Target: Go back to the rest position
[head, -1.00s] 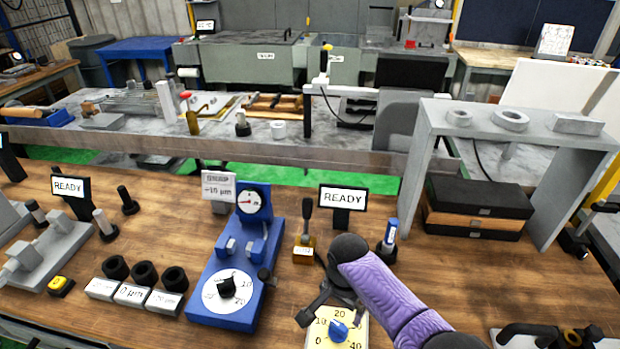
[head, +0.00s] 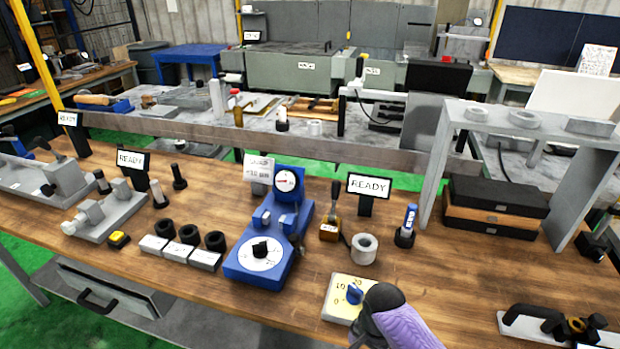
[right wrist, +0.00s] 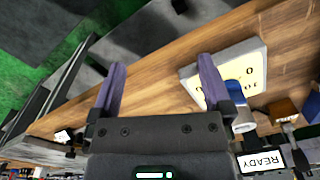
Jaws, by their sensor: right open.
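My right arm comes into the head view at the bottom, with its purple link over the table's front edge. My right gripper (right wrist: 160,88) shows in the right wrist view with its two purple fingers spread apart and nothing between them. Beyond the fingers lie the wooden tabletop (right wrist: 150,85) and its edge. The yellow dial plate with a blue knob (head: 346,298) is just left of my right arm in the head view. In the right wrist view this plate (right wrist: 252,62) is next to the right-hand finger. My left gripper is not in view.
A blue gauge stand (head: 268,235) stands mid-table. A grey ring (head: 364,248) sits on the wood beside the small lever block (head: 331,229). A black clamp (head: 550,322) lies at the right. A grey shelf (head: 530,128) stands behind it. Bare wood lies between ring and clamp.

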